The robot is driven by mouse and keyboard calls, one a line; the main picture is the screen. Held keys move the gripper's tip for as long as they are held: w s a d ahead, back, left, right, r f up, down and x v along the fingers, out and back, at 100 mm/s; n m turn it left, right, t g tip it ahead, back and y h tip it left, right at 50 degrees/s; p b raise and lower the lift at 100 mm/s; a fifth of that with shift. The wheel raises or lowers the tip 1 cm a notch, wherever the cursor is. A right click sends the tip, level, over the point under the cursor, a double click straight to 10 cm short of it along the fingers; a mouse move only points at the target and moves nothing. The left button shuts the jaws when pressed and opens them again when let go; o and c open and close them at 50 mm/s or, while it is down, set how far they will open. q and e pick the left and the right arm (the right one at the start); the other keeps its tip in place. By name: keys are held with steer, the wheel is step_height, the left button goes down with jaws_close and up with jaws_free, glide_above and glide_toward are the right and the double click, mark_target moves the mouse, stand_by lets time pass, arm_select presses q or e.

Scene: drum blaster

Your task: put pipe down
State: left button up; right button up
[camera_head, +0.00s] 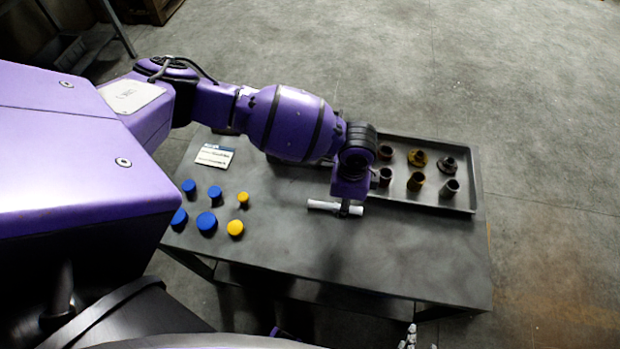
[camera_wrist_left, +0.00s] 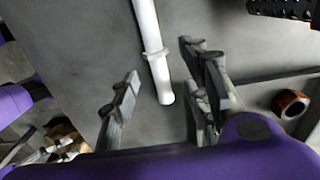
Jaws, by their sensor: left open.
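A white pipe (camera_head: 335,207) with a raised collar lies on the dark grey table (camera_head: 400,255), in front of the tray. It also shows in the left wrist view (camera_wrist_left: 153,50), running from the top edge down to its near end. My left gripper (camera_head: 345,207) is over the pipe. In the left wrist view the fingers of my left gripper (camera_wrist_left: 160,95) are spread on either side of the pipe's near end, with gaps on both sides. At the bottom edge of the head view, small grey parts (camera_head: 408,337) may be my right gripper's fingertips; their state is unclear.
A grey tray (camera_head: 462,205) at the table's back right holds several brown and grey pipe fittings. Several blue caps (camera_head: 206,222) and yellow caps (camera_head: 235,228) stand at the left, near a white card (camera_head: 214,156). The table's front middle is clear.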

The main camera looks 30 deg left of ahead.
arm_select(q)
step_height(320, 180, down, 2)
steer(key=shift+w+d+f, duration=0.1)
steer(key=shift+f, duration=0.05)
jaws_close()
stand_by(0.4)
